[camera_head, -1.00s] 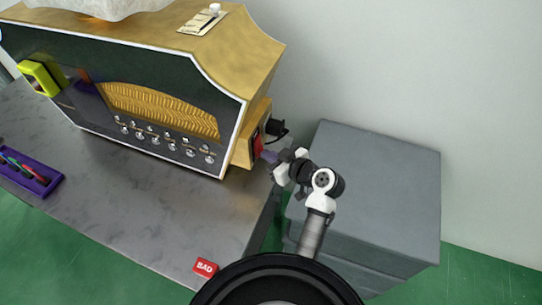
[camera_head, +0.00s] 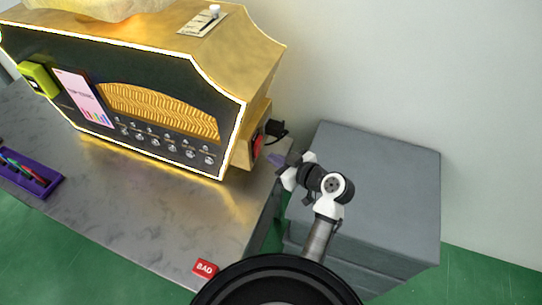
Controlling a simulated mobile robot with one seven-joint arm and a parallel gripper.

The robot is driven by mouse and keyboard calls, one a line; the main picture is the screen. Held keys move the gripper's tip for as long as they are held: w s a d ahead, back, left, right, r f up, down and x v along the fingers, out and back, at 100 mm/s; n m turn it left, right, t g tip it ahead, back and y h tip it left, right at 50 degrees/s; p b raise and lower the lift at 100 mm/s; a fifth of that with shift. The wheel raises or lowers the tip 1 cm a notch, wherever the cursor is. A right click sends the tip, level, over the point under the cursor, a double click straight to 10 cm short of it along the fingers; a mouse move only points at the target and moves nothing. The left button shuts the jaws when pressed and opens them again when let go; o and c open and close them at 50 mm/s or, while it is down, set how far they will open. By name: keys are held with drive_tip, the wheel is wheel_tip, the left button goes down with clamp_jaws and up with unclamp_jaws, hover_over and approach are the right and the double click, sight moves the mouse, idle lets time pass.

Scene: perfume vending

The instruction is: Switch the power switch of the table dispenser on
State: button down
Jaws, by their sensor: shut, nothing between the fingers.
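The table dispenser (camera_head: 175,55) is a gold and black box on the grey table. Its edges glow, its top is lit, and its screen (camera_head: 80,97) shows a bright picture with coloured bars. The red power switch (camera_head: 258,143) is on its right side, next to a black plug. My gripper (camera_head: 277,160) is just right of the switch, apart from it, with its purple fingertips shut and empty. The fingertips are small in this view.
A large grey box (camera_head: 370,180) stands right of the table, under my arm. A red "BAD" label (camera_head: 205,268) lies at the table's front edge. A purple tray (camera_head: 30,178) with pens is at the left. The table (camera_head: 150,210) before the dispenser is clear.

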drive_tip(key=v, duration=0.5)
drive_tip(key=shift+s+d+r+p, duration=0.1)
drive_tip(key=shift+s+d+p, duration=0.1)
drive_tip(key=shift+p, duration=0.15)
idle(0.5)
